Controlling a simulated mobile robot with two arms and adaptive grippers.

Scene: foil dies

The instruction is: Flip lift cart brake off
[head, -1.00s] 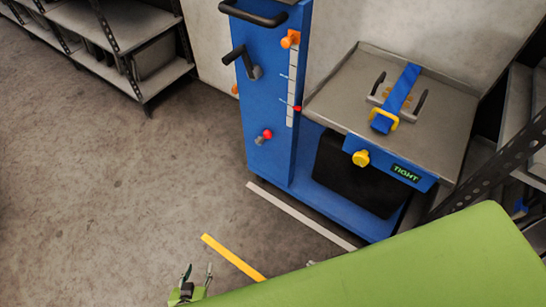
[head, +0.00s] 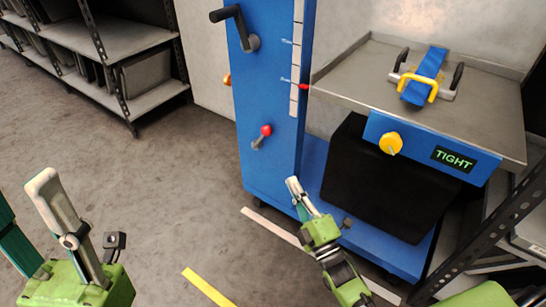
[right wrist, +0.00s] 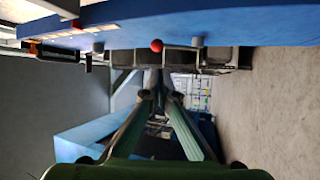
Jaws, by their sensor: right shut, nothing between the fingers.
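The blue lift cart (head: 265,95) stands right of centre in the head view. A short lever with a red ball end (head: 265,130) sticks out low on its column face; I take it to be the brake lever. The red ball (right wrist: 157,45) also shows above the fingertips in the right wrist view. My right gripper (head: 294,188) is shut and empty, below and to the right of the lever, apart from it. My left gripper (head: 48,205) is at the lower left, away from the cart; its jaw state is unclear.
A black crank handle (head: 240,27) sticks out higher on the column. The cart's grey tray (head: 480,120) carries a strapped item (head: 428,72), with a yellow knob (head: 390,143) and a "TIGHT" display (head: 454,159) below. Shelving (head: 130,50) stands back left. Floor left of the cart is open.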

